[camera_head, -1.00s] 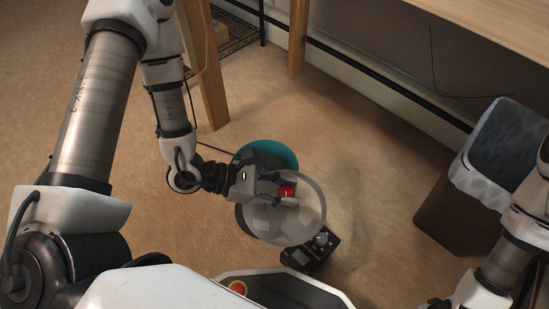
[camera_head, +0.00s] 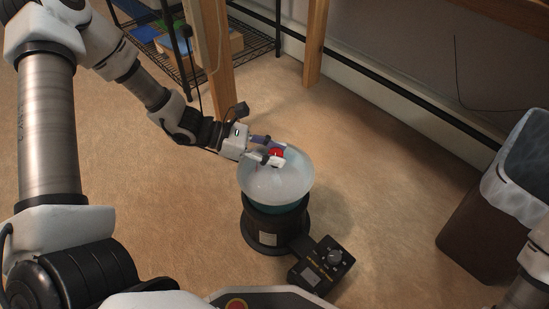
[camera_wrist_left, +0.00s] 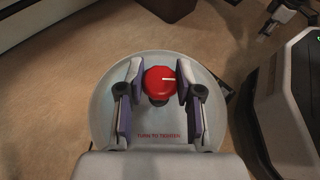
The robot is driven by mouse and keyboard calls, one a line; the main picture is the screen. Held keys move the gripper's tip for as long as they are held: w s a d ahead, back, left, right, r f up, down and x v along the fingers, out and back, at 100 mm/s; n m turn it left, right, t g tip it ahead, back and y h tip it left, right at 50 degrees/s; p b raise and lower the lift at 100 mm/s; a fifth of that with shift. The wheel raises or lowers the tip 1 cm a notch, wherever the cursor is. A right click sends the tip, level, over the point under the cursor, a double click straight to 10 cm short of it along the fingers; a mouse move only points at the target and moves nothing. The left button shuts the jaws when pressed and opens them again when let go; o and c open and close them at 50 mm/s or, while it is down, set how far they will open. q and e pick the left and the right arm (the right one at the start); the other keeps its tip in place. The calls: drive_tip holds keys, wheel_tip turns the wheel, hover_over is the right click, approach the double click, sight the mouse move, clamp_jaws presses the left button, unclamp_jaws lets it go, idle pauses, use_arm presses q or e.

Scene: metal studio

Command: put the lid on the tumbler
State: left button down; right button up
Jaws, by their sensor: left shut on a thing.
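The lid (camera_head: 268,187) is a pale translucent dome with a red knob (camera_head: 276,154). My left gripper (camera_head: 270,153) is shut on the knob, with one finger on each side. The wrist view shows the knob (camera_wrist_left: 159,80) between the fingers and the round lid (camera_wrist_left: 160,130) below, with red lettering. The tumbler (camera_head: 268,226) stands upright on the floor, with a black base and a teal upper part. The lid is over its top and hides the opening. I cannot tell whether the lid's rim touches the tumbler.
A black control box with a dial (camera_head: 322,265) sits in front of the tumbler, to the right. A brown bin with a grey liner (camera_head: 480,235) stands at the right. Wooden legs (camera_head: 212,60) and a wire shelf (camera_head: 250,45) are behind. Carpet right of the tumbler is clear.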

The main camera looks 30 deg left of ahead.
use_arm(q)
drive_tip(key=shift+r, duration=0.1)
drive_tip(key=c, duration=0.8)
unclamp_jaws()
drive_tip(key=shift+o, duration=0.2)
